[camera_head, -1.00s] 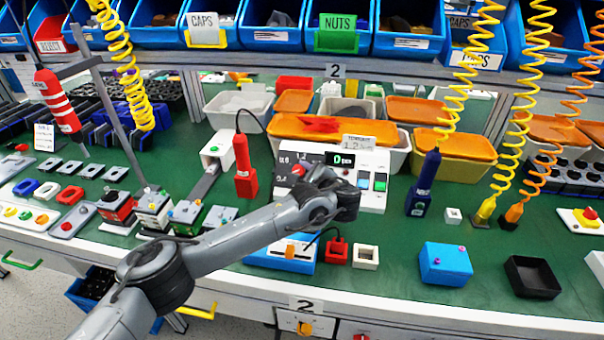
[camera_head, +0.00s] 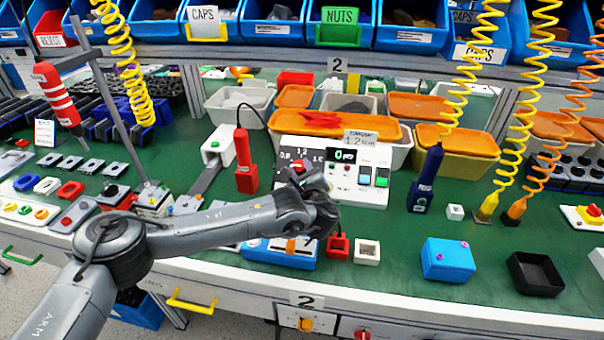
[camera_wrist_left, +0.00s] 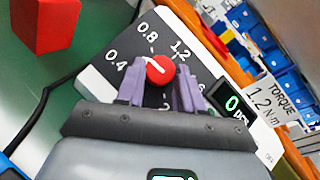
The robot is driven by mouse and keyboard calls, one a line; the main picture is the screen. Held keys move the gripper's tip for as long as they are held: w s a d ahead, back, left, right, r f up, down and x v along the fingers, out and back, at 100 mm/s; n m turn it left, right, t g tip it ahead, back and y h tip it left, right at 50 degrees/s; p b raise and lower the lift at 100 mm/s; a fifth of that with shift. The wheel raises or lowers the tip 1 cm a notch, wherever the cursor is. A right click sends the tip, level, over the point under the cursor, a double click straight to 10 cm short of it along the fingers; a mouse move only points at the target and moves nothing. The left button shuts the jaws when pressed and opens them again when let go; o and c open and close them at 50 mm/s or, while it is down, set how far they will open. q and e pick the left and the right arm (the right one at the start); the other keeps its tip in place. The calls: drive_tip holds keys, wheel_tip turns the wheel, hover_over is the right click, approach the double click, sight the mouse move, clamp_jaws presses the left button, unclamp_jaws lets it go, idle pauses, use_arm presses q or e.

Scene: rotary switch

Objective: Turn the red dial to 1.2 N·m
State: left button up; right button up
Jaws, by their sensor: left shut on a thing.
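The red dial (camera_head: 301,166) sits on the left part of a white control panel (camera_head: 290,148) in the head view, partly hidden by my left wrist. In the left wrist view the red dial (camera_wrist_left: 160,70) has a white pointer mark, which looks aimed between 0.4 and 0.8. The 1.2 label (camera_wrist_left: 181,48) is clockwise of the 0.8 label (camera_wrist_left: 148,30). My left gripper (camera_head: 306,180) is at the panel, with its two purple fingers on either side of the dial, shut on it. My right gripper is not in view.
A card reading torque 1.2 N·m (camera_head: 360,137) stands above the panel's green-digit display (camera_head: 344,156). A blue box (camera_head: 447,260) and a black tray (camera_head: 535,273) lie right. Green bench lies clear between them.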

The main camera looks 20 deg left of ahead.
use_arm(q)
drive_tip(key=shift+a+f+m+t+h+b, duration=0.2)
drive_tip(key=shift+m+t+h+b, duration=0.35)
drive_tip(key=shift+m+b, duration=0.6)
drive_tip(key=shift+m+t+h+b, duration=0.25)
drive_tip(key=shift+m+h+b, duration=0.1)
drive_tip(key=shift+m+b, duration=0.2)
drive_tip(key=o, duration=1)
drive_tip(key=shift+r, duration=0.1)
drive_tip(key=shift+o, duration=0.2)
